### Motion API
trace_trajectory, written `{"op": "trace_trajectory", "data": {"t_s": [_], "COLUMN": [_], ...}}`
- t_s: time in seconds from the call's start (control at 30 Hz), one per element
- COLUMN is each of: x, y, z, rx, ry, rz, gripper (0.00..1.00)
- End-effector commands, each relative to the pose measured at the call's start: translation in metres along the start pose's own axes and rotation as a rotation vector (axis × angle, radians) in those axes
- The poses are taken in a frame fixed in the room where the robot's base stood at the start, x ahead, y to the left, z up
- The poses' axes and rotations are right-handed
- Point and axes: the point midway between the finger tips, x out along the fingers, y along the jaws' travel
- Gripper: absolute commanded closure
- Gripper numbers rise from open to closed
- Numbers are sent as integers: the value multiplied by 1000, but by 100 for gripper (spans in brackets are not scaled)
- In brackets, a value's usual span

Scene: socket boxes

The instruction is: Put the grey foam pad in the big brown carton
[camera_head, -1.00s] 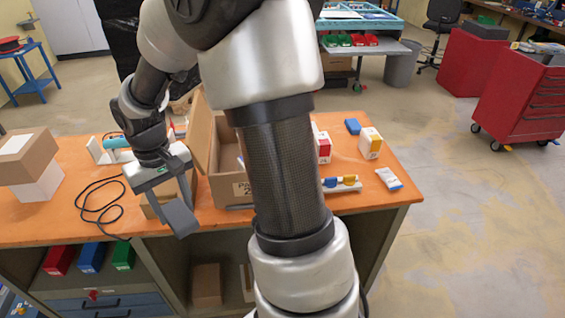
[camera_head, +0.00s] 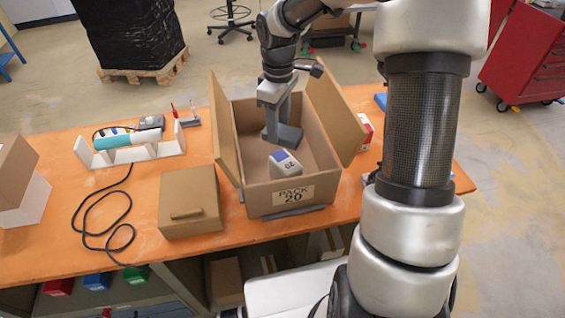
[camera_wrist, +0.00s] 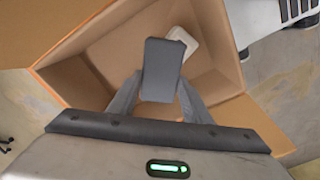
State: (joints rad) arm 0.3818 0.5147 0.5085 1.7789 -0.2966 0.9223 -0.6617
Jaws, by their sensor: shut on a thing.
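The big brown carton (camera_head: 245,185) stands open on the orange bench, its flaps spread outward and a "PACK 20" label on its front. My gripper (camera_head: 275,122) is over the carton's opening, pointing down, shut on the grey foam pad (camera_head: 286,138). The pad hangs from the fingertips within the carton's outline; its exact height above the floor is hard to tell. In the wrist view the pad (camera_wrist: 163,66) sits between my gripper's fingers (camera_wrist: 160,98), with the carton's walls (camera_wrist: 85,80) around it. A white box with a blue patch (camera_head: 285,163) is inside the carton.
A smaller closed brown box (camera_head: 188,205) stands left of the carton. A white holder with a teal-handled tool (camera_head: 115,141) and a black cable (camera_head: 95,220) lie farther left. A white-and-red box (camera_head: 366,130) stands beyond the right flap.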

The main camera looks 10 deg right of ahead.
Motion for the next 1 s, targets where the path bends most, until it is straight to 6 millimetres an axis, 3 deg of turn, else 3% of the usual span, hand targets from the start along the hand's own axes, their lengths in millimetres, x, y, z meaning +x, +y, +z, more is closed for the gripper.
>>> {"op": "trace_trajectory", "data": {"t_s": [0.3,0.5,0.67,1.0], "x": [32,43,52,105], "y": [46,62,67,67], "z": [-42,-55,-58,-58], "rx": [-945,-1317,-1434,-1445], "ry": [0,-5,-7,-7], "rz": [-1,-2,-5,-5], "gripper": [76,76,76,76]}}
